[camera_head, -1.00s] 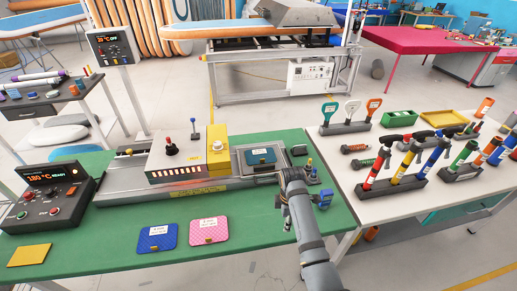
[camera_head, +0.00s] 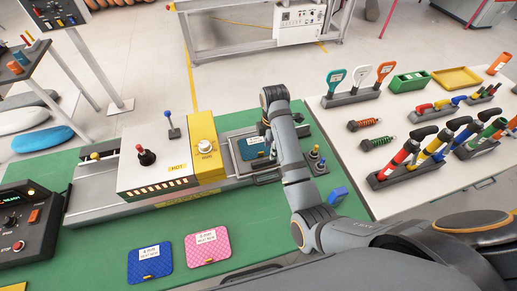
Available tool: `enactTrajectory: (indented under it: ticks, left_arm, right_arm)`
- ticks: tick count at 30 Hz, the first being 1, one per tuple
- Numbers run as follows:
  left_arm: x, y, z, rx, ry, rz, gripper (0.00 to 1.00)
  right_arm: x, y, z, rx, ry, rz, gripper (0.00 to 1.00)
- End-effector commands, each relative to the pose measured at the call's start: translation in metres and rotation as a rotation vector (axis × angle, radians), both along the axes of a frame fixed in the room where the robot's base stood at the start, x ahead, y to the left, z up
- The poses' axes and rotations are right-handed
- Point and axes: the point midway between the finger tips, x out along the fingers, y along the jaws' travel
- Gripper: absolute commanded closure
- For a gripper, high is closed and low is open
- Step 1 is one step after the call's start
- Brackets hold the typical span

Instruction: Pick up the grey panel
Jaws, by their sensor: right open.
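No loose panel that is clearly grey shows. A dark teal-blue panel (camera_head: 252,148) lies on a grey metal tray (camera_head: 238,163) at the right end of the machine, partly hidden by my arm. A blue panel (camera_head: 150,266) and a pink panel (camera_head: 208,246) lie flat on the green table, each with a white label. My right gripper (camera_head: 264,131) is open and reaches down at the right edge of the teal-blue panel; its fingertips are small and partly hidden, so contact cannot be told. My left gripper is out of view.
The machine has a hot section (camera_head: 157,160) and a yellow block (camera_head: 206,150) left of the tray. Small knobs (camera_head: 317,160) stand right of my forearm. The white table (camera_head: 350,165) holds tool racks. The green table's front middle is mostly clear.

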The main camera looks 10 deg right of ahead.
Motion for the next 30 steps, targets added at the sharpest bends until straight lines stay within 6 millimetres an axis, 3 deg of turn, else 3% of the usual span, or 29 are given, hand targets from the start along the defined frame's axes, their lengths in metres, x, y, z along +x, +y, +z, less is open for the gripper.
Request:
enactTrajectory:
  ticks: [2,5,12,14,20,27,30]
  left_arm:
    - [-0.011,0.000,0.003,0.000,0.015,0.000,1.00]
    - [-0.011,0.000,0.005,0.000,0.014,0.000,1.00]
    - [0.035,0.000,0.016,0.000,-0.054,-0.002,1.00]
    - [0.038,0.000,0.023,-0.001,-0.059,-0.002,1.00]
    - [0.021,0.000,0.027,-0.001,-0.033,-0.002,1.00]
    - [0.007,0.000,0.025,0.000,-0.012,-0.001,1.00]
    - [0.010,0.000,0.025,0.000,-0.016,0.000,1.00]
  right_arm:
    - [0.000,0.000,-0.012,-0.001,0.002,0.000,0.57]
    - [0.000,-0.001,-0.024,-0.002,0.000,-0.001,0.57]
    - [0.000,-0.001,-0.036,-0.002,0.002,-0.001,0.57]
    - [-0.001,-0.001,-0.045,-0.002,0.003,-0.001,0.57]
    - [0.000,0.000,-0.077,-0.001,0.000,-0.001,0.57]
    - [0.001,-0.001,-0.081,-0.001,-0.002,-0.002,0.57]
    - [0.001,-0.001,-0.081,-0.001,-0.002,-0.002,0.69]
